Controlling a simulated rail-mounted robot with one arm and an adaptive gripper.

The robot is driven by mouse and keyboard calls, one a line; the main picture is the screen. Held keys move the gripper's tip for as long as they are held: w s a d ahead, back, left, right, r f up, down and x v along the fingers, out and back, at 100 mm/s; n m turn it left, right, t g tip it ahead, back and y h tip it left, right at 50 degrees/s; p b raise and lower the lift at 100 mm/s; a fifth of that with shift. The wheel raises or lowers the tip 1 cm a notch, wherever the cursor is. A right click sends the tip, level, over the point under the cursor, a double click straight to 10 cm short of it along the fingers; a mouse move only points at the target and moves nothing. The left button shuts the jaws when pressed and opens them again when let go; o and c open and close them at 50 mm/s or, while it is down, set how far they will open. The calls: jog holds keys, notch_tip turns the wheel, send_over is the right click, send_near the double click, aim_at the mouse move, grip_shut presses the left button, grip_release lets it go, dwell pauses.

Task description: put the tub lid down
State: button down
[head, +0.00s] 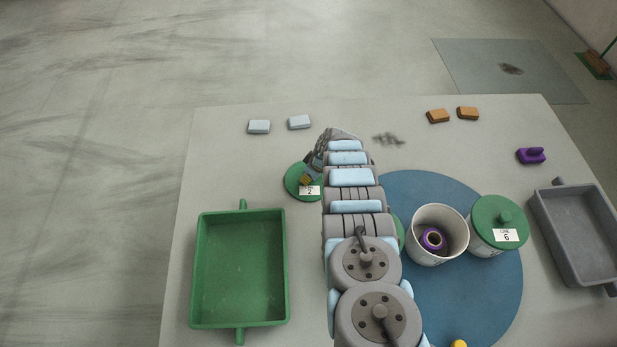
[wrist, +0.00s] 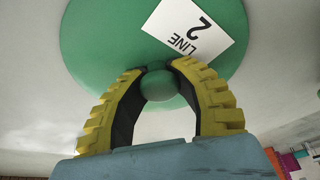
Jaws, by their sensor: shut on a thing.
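The green tub lid (head: 292,184) with a white "LINE 2" label is left of my arm, over the pale table behind the green tray. My gripper (head: 306,179) is at its top. In the wrist view, the two yellow fingers of my gripper (wrist: 158,75) are closed around the round knob of the lid (wrist: 100,35). I cannot tell whether the lid touches the table. An open white tub (head: 424,251) stands on the blue round mat (head: 480,310), with a purple ring-shaped thing inside it.
A tub with a green "LINE 6" lid (head: 486,213) stands right of the open tub. The green tray (head: 240,270) is empty; a grey tray (head: 578,235) is at right. Pale blue blocks (head: 259,127), orange blocks (head: 438,116) and a purple piece (head: 530,156) lie farther back.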

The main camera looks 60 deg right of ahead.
jog(key=c, duration=0.8)
grip_release()
jog(key=shift+r, duration=0.1)
jog(key=p+v, duration=0.3)
jog(key=shift+r, duration=0.4)
jog(key=shift+s+r, duration=0.1)
jog(key=shift+r, duration=0.05)
jog(key=shift+p+v, duration=1.15)
jog(key=shift+v, duration=2.75)
jog(key=shift+s, duration=0.15)
